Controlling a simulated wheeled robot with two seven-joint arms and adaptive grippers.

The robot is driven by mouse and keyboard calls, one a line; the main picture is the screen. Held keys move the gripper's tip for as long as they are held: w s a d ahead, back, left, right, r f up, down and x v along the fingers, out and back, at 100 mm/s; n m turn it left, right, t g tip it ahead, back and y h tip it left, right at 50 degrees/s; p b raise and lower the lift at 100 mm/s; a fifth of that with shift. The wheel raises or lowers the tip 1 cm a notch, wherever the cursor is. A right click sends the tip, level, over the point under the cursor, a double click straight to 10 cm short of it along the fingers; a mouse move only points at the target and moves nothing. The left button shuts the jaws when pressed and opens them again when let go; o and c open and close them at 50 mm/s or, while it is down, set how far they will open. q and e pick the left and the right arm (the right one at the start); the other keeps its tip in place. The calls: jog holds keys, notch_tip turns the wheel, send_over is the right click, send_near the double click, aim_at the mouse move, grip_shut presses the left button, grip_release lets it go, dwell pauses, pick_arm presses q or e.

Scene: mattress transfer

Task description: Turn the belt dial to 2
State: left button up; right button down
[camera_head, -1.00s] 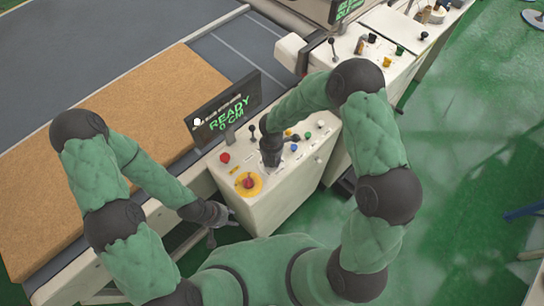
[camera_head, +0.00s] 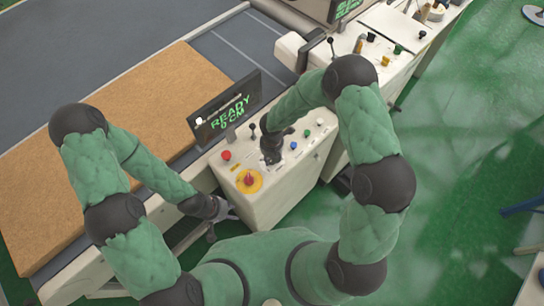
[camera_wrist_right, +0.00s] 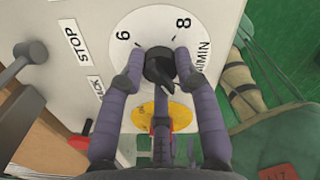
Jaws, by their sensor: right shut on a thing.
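The dial's black knob (camera_wrist_right: 158,62) sits on a round white scale plate (camera_wrist_right: 124,19) in the right wrist view. A 6 or 9, an 8 and part of "M/MIN" show on the plate; my fingers hide other marks. The knob's narrow end points toward the lower right there. My right gripper (camera_wrist_right: 159,72) has a finger on each side of the knob and is shut on it. In the head view my right gripper (camera_head: 271,155) is over the console top and hides the dial. My left gripper (camera_head: 224,210) is beside the console's lower left; its jaws are unclear.
The console (camera_head: 275,201) carries a red button (camera_head: 226,155), a yellow-ringed red stop button (camera_head: 249,180), a lever (camera_head: 253,130) and coloured buttons. A screen (camera_head: 224,112) behind reads "READY 0 CM". A brown slab (camera_head: 110,130) lies on the belt (camera_head: 95,38). Green floor is open at right.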

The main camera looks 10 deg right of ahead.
jog(key=shift+s+a, duration=0.1)
jog(key=c, duration=1.1)
grip_release()
jog(key=shift+o, duration=1)
jog(key=shift+a, duration=0.1)
jog(key=shift+r, duration=0.1)
jog(key=shift+r, duration=0.3)
notch_tip(320, 180, up, 11)
